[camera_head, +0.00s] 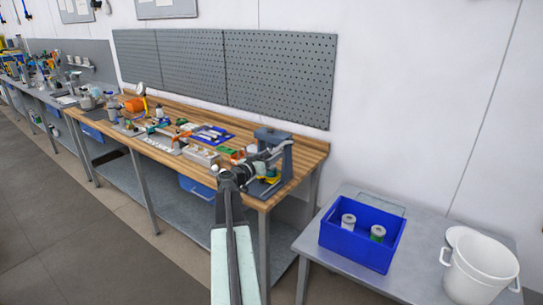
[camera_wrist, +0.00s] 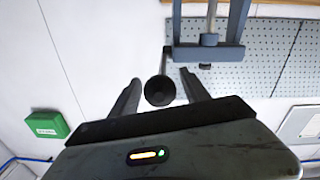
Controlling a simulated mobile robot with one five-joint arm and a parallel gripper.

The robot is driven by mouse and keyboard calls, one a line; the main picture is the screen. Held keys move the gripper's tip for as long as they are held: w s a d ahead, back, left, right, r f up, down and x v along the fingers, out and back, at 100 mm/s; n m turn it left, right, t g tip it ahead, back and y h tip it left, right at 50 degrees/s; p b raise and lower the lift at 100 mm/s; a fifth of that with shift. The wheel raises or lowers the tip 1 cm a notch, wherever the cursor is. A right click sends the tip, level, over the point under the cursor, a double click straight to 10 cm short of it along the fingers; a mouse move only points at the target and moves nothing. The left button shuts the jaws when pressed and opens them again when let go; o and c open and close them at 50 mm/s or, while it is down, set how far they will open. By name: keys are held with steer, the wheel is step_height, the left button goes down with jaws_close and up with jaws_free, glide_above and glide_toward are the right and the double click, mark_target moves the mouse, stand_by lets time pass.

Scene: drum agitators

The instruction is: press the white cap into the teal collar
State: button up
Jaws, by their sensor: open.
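My gripper (camera_head: 264,158) is at the blue-grey press (camera_head: 274,138) on the right end of the wooden bench. In the wrist view, my gripper (camera_wrist: 160,90) is open, with one finger on each side of a dark round knob (camera_wrist: 160,91). A thin rod runs from the knob toward the press frame (camera_wrist: 208,52). I cannot tell whether the fingers touch the knob. A small yellow and teal patch (camera_head: 269,178) shows at the press base, partly hidden by my arm. I cannot make out the white cap or the teal collar for certain.
The wooden bench (camera_head: 318,150) holds a blue tray (camera_head: 211,135) and several small parts left of the press. A pegboard (camera_head: 280,75) is on the wall behind. At right, a grey table (camera_head: 330,262) bears a blue crate (camera_head: 345,238) with two cans and a white bucket (camera_head: 482,268).

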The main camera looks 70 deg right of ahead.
steer(key=shift+s+d, duration=0.15)
steer(key=shift+d, duration=0.35)
jaws_close()
steer(key=shift+a, duration=0.1)
stand_by(0.4)
stand_by(0.4)
